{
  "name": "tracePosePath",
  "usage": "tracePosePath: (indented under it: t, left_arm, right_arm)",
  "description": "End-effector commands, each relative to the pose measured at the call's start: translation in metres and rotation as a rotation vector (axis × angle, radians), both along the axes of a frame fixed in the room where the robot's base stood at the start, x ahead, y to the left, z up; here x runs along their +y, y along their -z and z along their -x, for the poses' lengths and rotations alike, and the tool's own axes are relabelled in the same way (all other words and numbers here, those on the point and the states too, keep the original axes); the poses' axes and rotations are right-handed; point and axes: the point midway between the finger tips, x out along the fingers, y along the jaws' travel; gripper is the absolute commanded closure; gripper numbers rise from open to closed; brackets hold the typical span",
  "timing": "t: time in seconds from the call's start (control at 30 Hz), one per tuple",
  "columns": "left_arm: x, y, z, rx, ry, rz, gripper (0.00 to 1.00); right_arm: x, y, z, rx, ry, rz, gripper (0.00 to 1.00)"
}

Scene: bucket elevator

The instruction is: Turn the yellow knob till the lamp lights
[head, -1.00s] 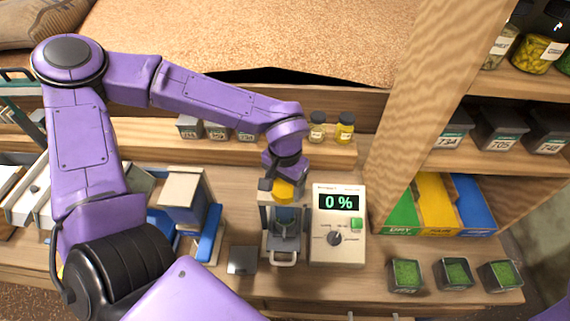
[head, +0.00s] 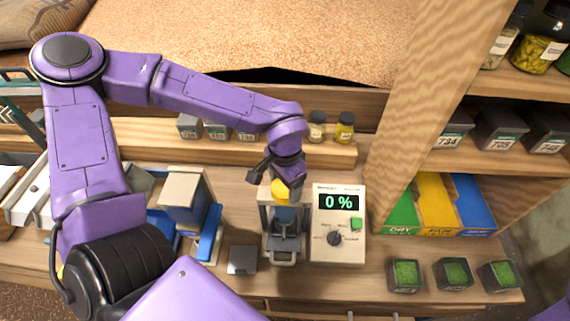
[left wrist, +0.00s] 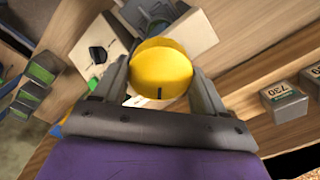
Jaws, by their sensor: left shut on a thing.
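The yellow knob (head: 281,190) sits on top of a small grey-and-blue device (head: 284,228) on the bench. My left gripper (head: 279,183) comes down on it from above. In the left wrist view, the round yellow knob (left wrist: 162,70) is between the two grey fingers, with a dark mark near its lower edge. The gripper is shut on it. A beige meter (head: 322,252) stands just right of the device. Its display reads 0 %. It has a black dial and a green square. I cannot tell which part is the lamp. My right gripper is out of view.
A blue-and-beige device (head: 184,197) stands left of the knob's device, and a small grey block (head: 242,260) lies before it. Small jars (head: 344,128) line the ledge behind. Several green-filled pots (head: 406,275) stand at right. A wooden post (head: 412,120) rises behind them.

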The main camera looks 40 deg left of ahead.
Motion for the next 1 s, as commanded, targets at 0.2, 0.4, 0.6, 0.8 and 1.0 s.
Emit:
tracePosePath:
  t: [0.2,0.4,0.6,0.8,1.0]
  left_arm:
    - [0.0,-0.002,-0.002,-0.006,-0.001,0.0,0.03]
    - [0.0,-0.001,-0.001,-0.003,-0.001,0.0,0.03]
    - [0.0,-0.011,-0.002,-0.008,-0.003,0.001,0.03]
    - [-0.011,-0.056,0.016,-0.012,0.001,0.002,0.03]
    - [-0.033,-0.094,0.053,-0.009,0.004,0.0,0.03]
  right_arm:
    - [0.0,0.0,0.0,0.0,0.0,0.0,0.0]
    - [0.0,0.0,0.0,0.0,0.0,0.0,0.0]
    - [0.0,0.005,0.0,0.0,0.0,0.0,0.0]
    - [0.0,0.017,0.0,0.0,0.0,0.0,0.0]
    - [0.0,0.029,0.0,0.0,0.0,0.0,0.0]
